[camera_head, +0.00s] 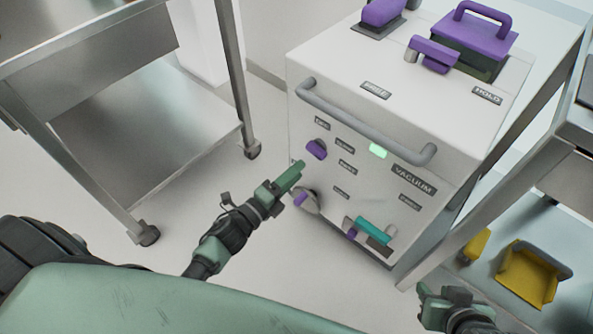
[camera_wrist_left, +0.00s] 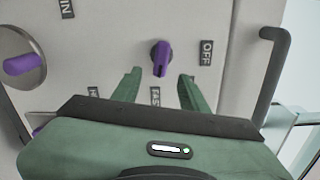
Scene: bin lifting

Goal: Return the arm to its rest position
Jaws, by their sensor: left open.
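My left gripper (camera_head: 293,176) is in front of the white machine's front panel (camera_head: 350,215). Its two green fingers (camera_wrist_left: 158,88) are spread apart with nothing between them in the left wrist view. A purple knob (camera_head: 316,149) is just beyond the fingertips, and it also shows in the left wrist view (camera_wrist_left: 160,57), near an OFF label. A gap seems to lie between the fingers and the knob. My right gripper (camera_head: 445,295) is low at the right in the head view; its fingers are too unclear to tell whether it is open or shut.
A grey handle bar (camera_head: 365,125) crosses the machine's upper front. Another purple knob (camera_head: 301,199) sits on a round plate lower left. A metal cart (camera_head: 150,120) stands left, with clear floor between. A metal table (camera_head: 490,190) and yellow bin (camera_head: 528,275) are at right.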

